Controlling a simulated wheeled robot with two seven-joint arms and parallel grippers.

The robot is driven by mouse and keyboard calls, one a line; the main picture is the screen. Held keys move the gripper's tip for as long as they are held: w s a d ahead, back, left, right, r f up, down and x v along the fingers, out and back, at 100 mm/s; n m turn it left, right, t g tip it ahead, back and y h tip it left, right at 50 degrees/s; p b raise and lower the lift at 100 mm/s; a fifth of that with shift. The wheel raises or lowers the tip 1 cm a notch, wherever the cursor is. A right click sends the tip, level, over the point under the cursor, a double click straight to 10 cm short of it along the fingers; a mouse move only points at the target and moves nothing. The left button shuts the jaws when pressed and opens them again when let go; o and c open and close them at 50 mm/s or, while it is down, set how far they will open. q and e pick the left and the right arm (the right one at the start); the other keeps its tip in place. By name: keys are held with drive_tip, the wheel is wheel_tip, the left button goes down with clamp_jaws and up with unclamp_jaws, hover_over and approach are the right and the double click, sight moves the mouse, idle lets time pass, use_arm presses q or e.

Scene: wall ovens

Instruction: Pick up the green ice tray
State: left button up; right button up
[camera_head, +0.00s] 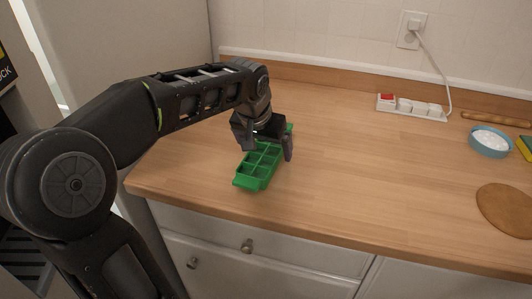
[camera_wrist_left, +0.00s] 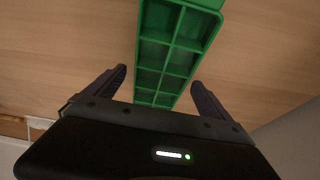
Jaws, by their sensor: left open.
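The green ice tray (camera_head: 258,168) lies on the wooden counter near its front edge, in the head view. It is long, with two rows of square compartments. My left gripper (camera_head: 268,154) is over the far part of the tray, with one finger on each side, and hides some of it. In the left wrist view the tray (camera_wrist_left: 172,52) passes between the two open fingers of my left gripper (camera_wrist_left: 160,84), with a gap on both sides. I cannot tell how high the fingertips are above the counter. My right gripper is not in view.
A white power strip (camera_head: 412,107) with a red switch lies at the back of the counter (camera_head: 340,170), its cord running to a wall outlet (camera_head: 411,30). A blue bowl (camera_head: 489,143) of white contents and a round brown board (camera_head: 507,210) are at the right. The counter's middle is clear.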

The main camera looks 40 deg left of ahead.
sight(266, 149)
use_arm(q)
drive_tip(key=shift+w+a+f, duration=0.1)
drive_tip(key=shift+w+f, duration=0.15)
drive_tip(key=shift+f, duration=0.3)
drive_tip(key=shift+c, duration=0.4)
drive_tip(key=shift+r, duration=0.1)
drive_tip(key=c, duration=1.7)
drive_tip(key=shift+r, duration=0.1)
wheel_tip(266, 149, up, 10)
drive_tip(key=shift+f+p, duration=0.1)
drive_tip(key=shift+p, duration=0.3)
